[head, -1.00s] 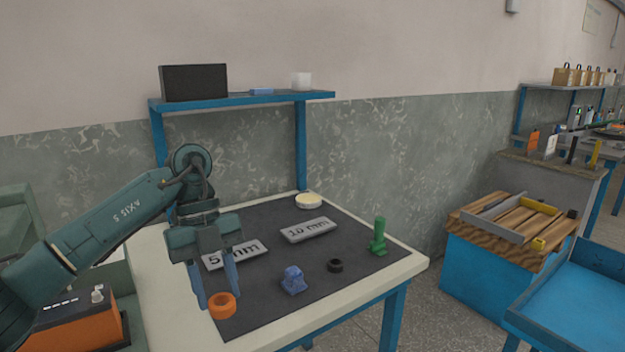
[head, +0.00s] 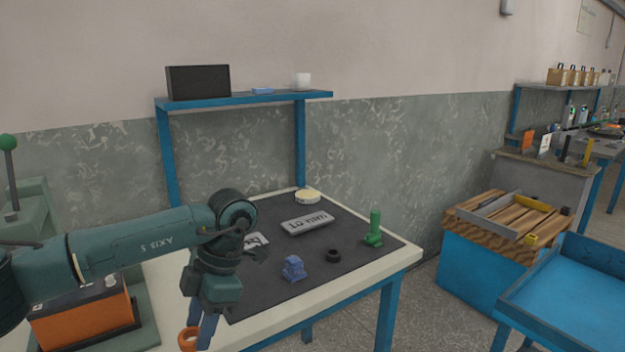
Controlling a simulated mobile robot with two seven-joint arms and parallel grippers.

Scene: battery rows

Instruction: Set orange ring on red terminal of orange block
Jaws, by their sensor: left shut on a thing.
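The orange ring (head: 188,338) is at the bottom of the head view, at the fingertips of my left gripper (head: 203,331). The gripper points down and is shut on the ring, beside the front left table edge. The orange block (head: 85,325) stands at the lower left, left of the ring and partly behind my left arm. A small pale terminal (head: 111,281) shows on its top. A red terminal cannot be made out; my arm covers part of the block's top. My right gripper is not in view.
On the dark mat (head: 340,268) are a blue part (head: 293,268), a black ring (head: 333,255), a green post (head: 374,228), a grey label plate (head: 307,222) and a pale round disc (head: 307,196). A blue shelf (head: 245,98) stands behind. A green lever (head: 9,160) rises at far left.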

